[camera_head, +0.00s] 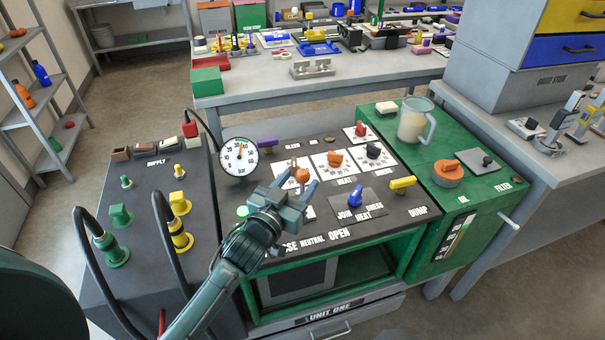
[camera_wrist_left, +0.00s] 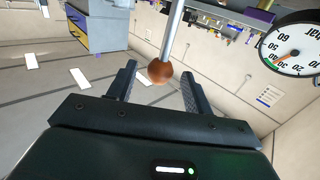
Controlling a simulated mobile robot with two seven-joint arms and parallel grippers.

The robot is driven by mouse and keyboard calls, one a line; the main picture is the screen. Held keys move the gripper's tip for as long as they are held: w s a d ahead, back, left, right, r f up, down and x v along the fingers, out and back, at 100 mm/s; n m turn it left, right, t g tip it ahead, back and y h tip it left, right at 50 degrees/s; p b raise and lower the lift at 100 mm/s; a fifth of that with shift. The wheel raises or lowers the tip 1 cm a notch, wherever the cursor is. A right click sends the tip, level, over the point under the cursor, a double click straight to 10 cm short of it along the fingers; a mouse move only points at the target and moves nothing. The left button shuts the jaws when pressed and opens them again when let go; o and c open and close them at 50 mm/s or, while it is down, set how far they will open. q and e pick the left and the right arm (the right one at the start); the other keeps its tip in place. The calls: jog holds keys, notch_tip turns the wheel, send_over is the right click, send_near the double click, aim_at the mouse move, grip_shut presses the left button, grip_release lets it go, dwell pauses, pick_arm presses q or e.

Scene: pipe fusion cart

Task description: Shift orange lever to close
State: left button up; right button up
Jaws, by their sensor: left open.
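The orange lever shows as an orange ball knob (camera_head: 302,175) above the console in the head view. In the left wrist view its ball (camera_wrist_left: 160,71) sits on the end of a silver rod (camera_wrist_left: 173,32). My left gripper (camera_head: 296,186) is open, with its fingers on either side of the ball. The wrist view shows gaps between the ball and both fingers of the gripper (camera_wrist_left: 158,88). The lever's base is hidden behind my gripper and arm, which also cover part of the "CLOSE" label (camera_head: 291,246); "NEUTRAL" and "OPEN" are readable. My right gripper is not in view.
A round pressure gauge (camera_head: 239,157) stands left of my gripper. An orange knob (camera_head: 335,158), a blue knob (camera_head: 355,196) and a yellow handle (camera_head: 403,183) are to the right. A black hose (camera_head: 167,222) arches left of my forearm. A clear jug (camera_head: 414,121) stands on the green cabinet.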

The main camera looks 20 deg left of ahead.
pick_arm(q)
jog(key=shift+w+d, duration=0.15)
jog(key=shift+w, duration=0.55)
jog(key=shift+w+d, duration=0.15)
jog(key=shift+w, duration=0.55)
jog(key=shift+c, duration=0.2)
grip_shut()
